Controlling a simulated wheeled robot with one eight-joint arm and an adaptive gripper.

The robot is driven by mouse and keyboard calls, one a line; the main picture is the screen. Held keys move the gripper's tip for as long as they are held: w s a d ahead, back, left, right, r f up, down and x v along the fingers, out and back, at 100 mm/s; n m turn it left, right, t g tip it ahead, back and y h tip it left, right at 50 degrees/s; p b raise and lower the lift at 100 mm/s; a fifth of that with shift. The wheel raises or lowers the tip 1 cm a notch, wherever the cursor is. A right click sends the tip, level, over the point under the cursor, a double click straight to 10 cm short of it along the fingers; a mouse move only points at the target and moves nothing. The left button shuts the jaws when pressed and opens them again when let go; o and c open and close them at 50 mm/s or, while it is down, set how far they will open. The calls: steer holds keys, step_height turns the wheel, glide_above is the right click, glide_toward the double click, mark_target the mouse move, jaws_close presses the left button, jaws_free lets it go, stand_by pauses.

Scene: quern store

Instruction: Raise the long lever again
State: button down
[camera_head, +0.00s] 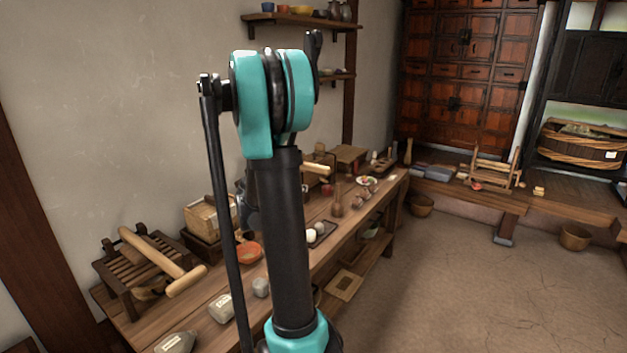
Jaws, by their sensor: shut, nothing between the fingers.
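My own teal and black arm fills the middle of the head view and hides part of the bench behind it. My gripper is not in view. No long lever can be made out for certain. A long pale wooden handle with a crosspiece (160,256) lies slanted over a slatted wooden stand (113,275) at the left end of the bench. I cannot tell whether it is a lever or a loose mallet. My arm is apart from it in the picture.
The long wooden bench (205,287) along the wall holds a wooden box (209,216), an orange bowl (249,252), grey sacks (222,308) and small items. A low platform (480,197) with a wooden frame stands at the back. The floor (480,290) at right is mostly clear.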

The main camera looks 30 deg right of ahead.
steer(key=w+d, duration=0.3)
steer(key=d, duration=0.5)
steer(key=shift+w+d+r, duration=0.35)
steer(key=shift+d, duration=0.05)
steer(key=shift+r, duration=0.1)
stand_by(0.4)
